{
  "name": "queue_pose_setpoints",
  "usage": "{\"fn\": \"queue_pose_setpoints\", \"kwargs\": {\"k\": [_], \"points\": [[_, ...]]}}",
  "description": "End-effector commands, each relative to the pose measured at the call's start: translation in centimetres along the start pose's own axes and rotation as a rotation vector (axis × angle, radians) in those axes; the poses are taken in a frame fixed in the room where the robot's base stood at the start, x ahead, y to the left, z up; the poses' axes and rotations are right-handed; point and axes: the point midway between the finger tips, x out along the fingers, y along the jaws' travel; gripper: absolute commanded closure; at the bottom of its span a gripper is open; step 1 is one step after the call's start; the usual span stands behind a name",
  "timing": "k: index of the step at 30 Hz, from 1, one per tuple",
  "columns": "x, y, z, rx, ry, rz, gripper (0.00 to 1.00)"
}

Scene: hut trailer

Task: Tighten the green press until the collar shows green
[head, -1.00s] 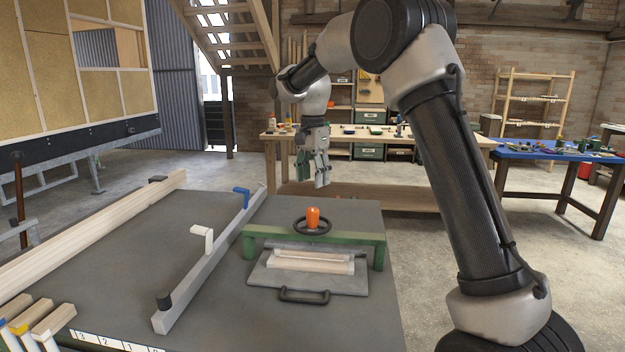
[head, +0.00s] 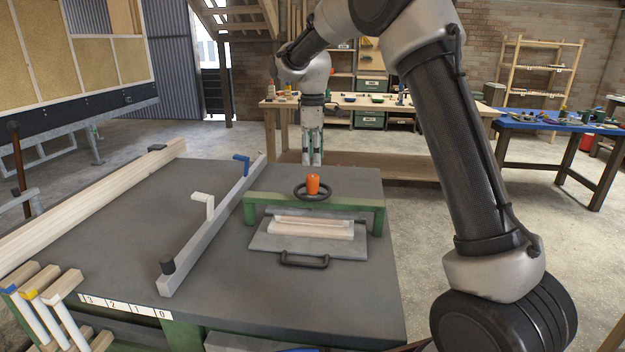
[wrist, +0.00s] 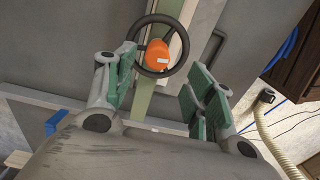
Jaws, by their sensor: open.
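The green press (head: 260,201) stands on the right part of the grey table, its green beam bridging a grey plate (head: 262,240) with pale wood on it. On top is a black handwheel (head: 299,193) with an orange knob (head: 313,184). The collar cannot be made out. In the wrist view my gripper (wrist: 165,85) is open and empty, with the handwheel (wrist: 137,36) and orange knob (wrist: 157,55) beyond the fingertips.
A long grey fence bar (head: 216,225) with a white stop (head: 203,207) and a blue stop (head: 241,163) lies left of the press. A black handle (head: 304,261) sits in front of the plate. A wooden workbench (head: 350,105) stands behind.

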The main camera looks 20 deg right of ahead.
Motion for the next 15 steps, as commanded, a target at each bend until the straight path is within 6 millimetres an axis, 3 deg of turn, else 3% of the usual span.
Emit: {"fn": "queue_pose_setpoints", "kwargs": {"k": [3, 7, 11, 15], "points": [[0.13, 0.07, -0.05, -0.358, 0.002, 0.005, 0.46], [0.16, 0.19, -0.14, -0.684, 0.003, 0.011, 0.46], [0.16, 0.25, -0.18, -0.88, 0.003, 0.015, 0.46], [0.64, 0.24, -0.17, -0.955, 0.002, 0.014, 0.46]]}}
